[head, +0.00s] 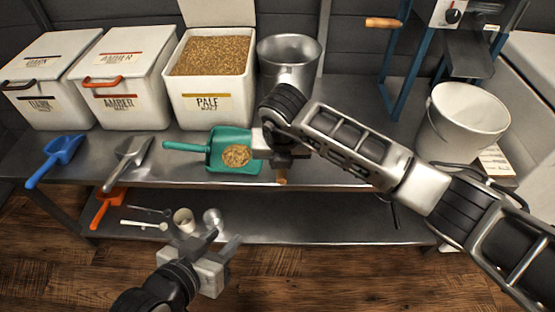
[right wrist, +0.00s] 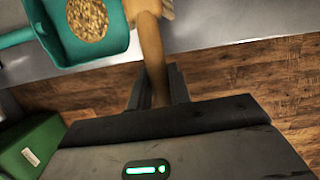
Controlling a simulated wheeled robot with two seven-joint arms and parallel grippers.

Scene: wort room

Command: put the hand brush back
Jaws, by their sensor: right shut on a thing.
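The hand brush shows its wooden handle (right wrist: 152,55) in the right wrist view, with a paler, wider part at the top edge. My right gripper (right wrist: 157,88) is shut on this handle. In the head view only a short wooden end of the brush (head: 282,177) shows below my right gripper (head: 283,158), at the bench's front edge; my arm hides the rest. A teal scoop (head: 214,160) holding grain lies just left of it, and also shows in the right wrist view (right wrist: 70,50). My left gripper (head: 220,245) is open and empty, low in front of the bench.
The steel bench (head: 185,142) carries a dark-malt bin (head: 45,75), an amber bin (head: 125,80), an open pale-malt bin (head: 205,105), a metal pot (head: 287,50), a blue scoop (head: 58,155), a metal scoop (head: 128,158) and a white bucket (head: 462,125). Small utensils lie on the lower shelf (head: 320,228).

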